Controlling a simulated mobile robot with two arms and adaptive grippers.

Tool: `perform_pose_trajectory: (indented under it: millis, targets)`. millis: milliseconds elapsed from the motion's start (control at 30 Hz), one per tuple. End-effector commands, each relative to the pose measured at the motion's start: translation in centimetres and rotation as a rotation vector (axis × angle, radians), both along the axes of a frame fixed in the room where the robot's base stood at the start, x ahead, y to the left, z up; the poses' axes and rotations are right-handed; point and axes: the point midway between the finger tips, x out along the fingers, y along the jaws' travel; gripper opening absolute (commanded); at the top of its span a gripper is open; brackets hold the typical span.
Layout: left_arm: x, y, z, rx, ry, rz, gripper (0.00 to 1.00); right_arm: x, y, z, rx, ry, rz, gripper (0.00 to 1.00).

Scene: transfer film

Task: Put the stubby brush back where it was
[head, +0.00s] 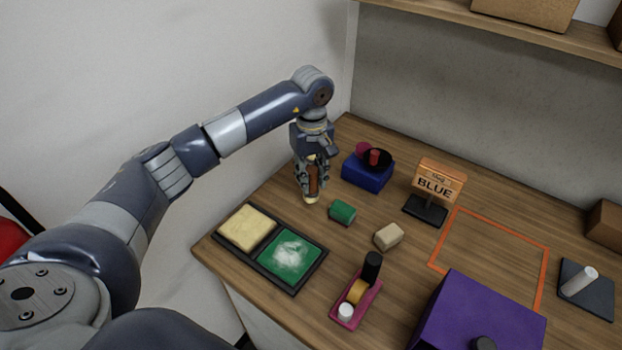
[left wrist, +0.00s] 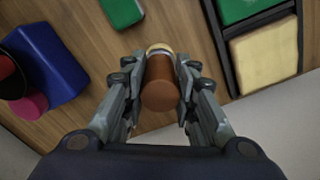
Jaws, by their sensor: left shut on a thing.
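My left gripper (head: 312,184) is shut on the stubby brush (head: 311,198), near the table's left back edge. In the left wrist view the brush (left wrist: 160,92) has a thick brown handle, with a pale band at its far end, between the two fingers (left wrist: 161,88). It points down, its lower end close to the table top; I cannot tell whether it touches. A tray (head: 292,291) with a cream pad (head: 246,228) and a green pad with a white smear (head: 291,256) lies nearer the front. My right gripper is not in view.
A green block (head: 342,212) and a beige block (head: 388,236) lie right of the gripper. A blue box (head: 367,176) stands behind.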

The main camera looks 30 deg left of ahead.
Motion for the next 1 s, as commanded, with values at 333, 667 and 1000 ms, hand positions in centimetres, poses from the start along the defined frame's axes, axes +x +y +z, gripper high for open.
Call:
perform_pose_trajectory:
  millis: [333, 667, 1000]
  targets:
    - [0.6, 0.4, -1.2, -0.001, 0.005, 0.000, 0.03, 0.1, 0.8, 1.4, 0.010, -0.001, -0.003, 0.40]
    - [0.7, 0.5, -3.6, 0.000, 0.000, -0.001, 0.03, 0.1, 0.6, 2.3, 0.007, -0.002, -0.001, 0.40]
    - [0.7, 0.5, -3.9, 0.001, 0.001, 0.000, 0.47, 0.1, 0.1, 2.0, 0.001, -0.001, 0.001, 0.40]
